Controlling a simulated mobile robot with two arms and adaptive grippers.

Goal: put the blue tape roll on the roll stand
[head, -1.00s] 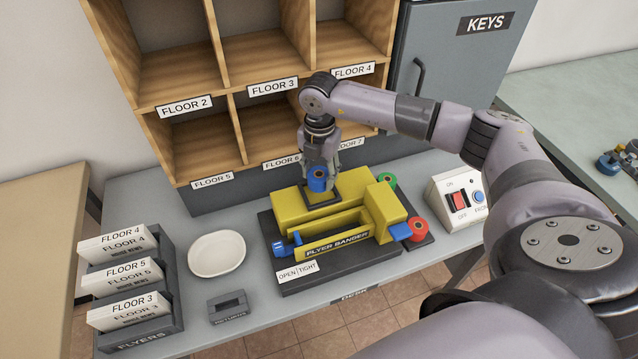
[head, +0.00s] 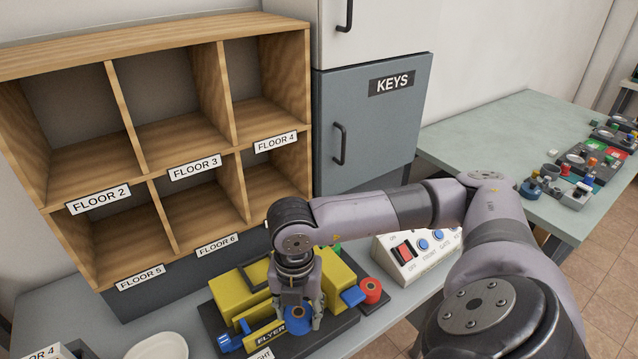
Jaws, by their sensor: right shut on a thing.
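My right gripper (head: 298,312) points down and is shut on the blue tape roll (head: 298,320), which has an orange core. It holds the roll in front of the yellow flyer bander (head: 234,292), hiding part of its name plate. A red roll (head: 371,288) sits at the bander's right on what looks like the dark roll stand (head: 382,301). A green roll (head: 336,247) shows partly behind the bander and my arm; most of the stand is hidden. My left gripper is not in view.
A switch box (head: 405,262) with a red switch and blue buttons stands right of the bander. A white dish (head: 158,347) is at the front left. The wooden pigeonholes (head: 165,130) and grey key cabinet (head: 372,120) rise behind the desk.

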